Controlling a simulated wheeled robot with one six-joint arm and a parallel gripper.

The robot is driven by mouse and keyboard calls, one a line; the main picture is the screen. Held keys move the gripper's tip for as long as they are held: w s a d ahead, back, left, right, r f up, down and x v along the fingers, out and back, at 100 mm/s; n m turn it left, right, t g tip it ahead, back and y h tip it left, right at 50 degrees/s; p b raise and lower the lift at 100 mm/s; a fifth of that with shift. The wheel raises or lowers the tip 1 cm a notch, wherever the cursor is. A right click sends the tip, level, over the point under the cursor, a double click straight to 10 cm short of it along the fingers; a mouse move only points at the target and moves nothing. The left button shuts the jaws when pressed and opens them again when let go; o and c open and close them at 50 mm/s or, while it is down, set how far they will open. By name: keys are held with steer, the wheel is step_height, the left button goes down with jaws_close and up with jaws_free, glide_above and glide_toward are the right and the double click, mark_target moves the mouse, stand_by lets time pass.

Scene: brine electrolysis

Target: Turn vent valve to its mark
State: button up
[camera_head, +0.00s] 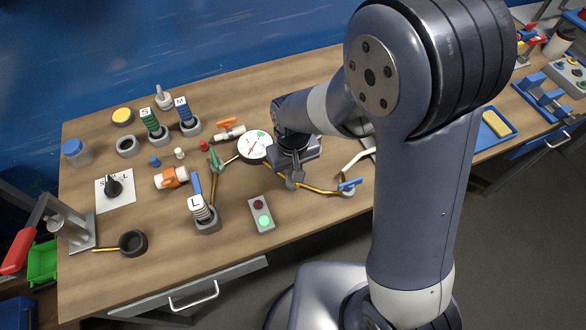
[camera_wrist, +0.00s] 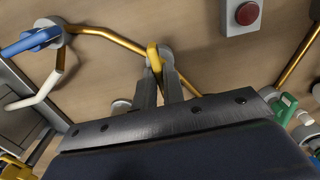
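A valve with a yellow handle (camera_wrist: 153,55) sits on the brass pipe, top middle in the wrist view. My gripper (camera_wrist: 158,66) has its two fingers close on either side of this handle and appears shut on it. In the head view my gripper (camera_head: 292,180) points down at the pipe, and my wrist mostly hides the yellow handle. A valve with a blue handle (camera_head: 349,184) stands at the pipe's right end; it also shows at the left of the wrist view (camera_wrist: 32,41). No readable label tells which is the vent valve, and I cannot make out a mark.
A round gauge (camera_head: 255,146) stands close left of my wrist. A green-handled valve (camera_head: 215,159) is farther left. A control box (camera_head: 261,214) with a red and a lit green button lies near the front. A white bent tube (camera_head: 357,157) is to the right.

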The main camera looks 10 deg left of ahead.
steer(key=o, duration=0.4)
steer(key=shift+r, duration=0.1)
step_height(320, 180, up, 11)
steer(key=shift+f+b, duration=0.15)
steer(key=shift+b, duration=0.25)
steer(key=shift+f, duration=0.15)
stand_by(0.4)
step_height(320, 180, down, 11)
steer(key=shift+r+p, duration=0.2)
steer(key=shift+p, duration=0.2)
steer(key=shift+m+p, duration=0.4)
steer(key=shift+m, duration=0.5)
